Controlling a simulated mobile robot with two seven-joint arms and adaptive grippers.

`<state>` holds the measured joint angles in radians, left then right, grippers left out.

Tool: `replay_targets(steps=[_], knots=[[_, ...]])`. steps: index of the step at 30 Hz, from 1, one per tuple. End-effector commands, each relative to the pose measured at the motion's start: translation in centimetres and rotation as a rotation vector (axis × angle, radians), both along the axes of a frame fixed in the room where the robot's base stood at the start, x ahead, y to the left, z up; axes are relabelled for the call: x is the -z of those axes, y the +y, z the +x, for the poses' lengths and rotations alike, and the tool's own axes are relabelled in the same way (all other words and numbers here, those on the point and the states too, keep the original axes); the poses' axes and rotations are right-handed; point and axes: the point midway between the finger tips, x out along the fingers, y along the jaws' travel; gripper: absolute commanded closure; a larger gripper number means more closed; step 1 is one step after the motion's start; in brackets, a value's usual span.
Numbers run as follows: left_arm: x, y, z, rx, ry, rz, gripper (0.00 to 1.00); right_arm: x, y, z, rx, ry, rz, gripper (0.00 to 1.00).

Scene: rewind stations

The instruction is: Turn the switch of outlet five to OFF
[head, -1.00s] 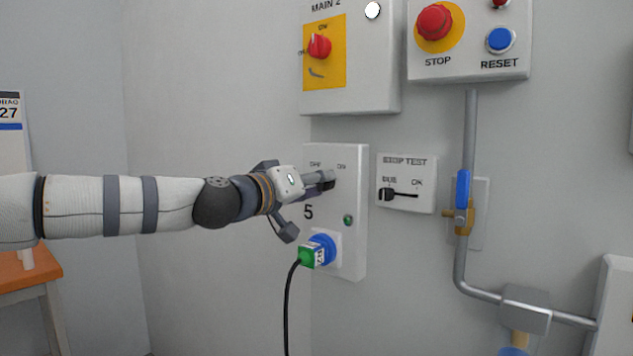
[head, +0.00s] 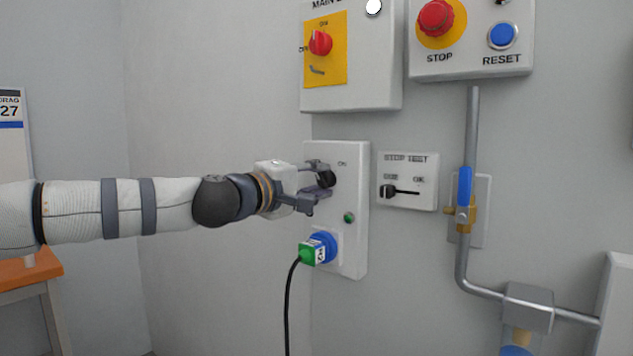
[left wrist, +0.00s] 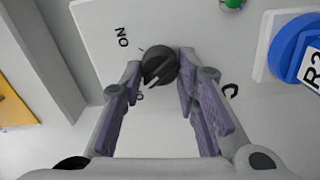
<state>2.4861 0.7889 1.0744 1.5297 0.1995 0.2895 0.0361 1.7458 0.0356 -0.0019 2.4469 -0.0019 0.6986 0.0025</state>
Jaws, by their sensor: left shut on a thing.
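The outlet five panel (head: 348,250) is a pale box on the wall. Its black rotary switch (head: 327,179) sits near the top, below the ON label. My left gripper (head: 321,182) is at the switch, one finger above and one below, and hides the OFF label and the number 5. In the left wrist view the black knob (left wrist: 160,66) is between the fingertips, which are shut on it. A white line on the knob points down-left, toward a label partly hidden by a finger. ON shows up-left of the knob. My right gripper is not in view.
Below the switch are a green lamp (head: 349,218) and a blue socket with a green plug (head: 308,253) and hanging black cable. A STOP TEST box (head: 425,172) is close on the right. The MAIN 2 box (head: 378,75) hangs above. A pipe with a blue-handled valve (head: 464,188) runs further right.

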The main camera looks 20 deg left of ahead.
Motion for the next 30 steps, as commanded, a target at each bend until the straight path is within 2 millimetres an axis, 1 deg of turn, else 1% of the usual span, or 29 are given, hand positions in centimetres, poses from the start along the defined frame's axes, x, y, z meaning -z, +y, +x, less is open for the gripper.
replay_targets(steps=[6,12,28,29,30], knots=[[0.24,-0.11,-0.01,0.003,0.039,-0.098,0.99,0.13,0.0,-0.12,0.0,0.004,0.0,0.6],[0.23,-0.13,-0.01,0.003,0.057,-0.148,0.99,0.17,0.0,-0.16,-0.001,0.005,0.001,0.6],[0.2,-0.13,-0.03,0.004,0.063,-0.166,0.99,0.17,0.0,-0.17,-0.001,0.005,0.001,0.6],[0.19,-0.13,-0.03,0.004,0.063,-0.166,0.66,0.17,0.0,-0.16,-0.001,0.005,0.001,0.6],[0.19,-0.13,-0.03,0.004,0.063,-0.166,0.57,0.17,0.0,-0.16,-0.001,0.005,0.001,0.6]])
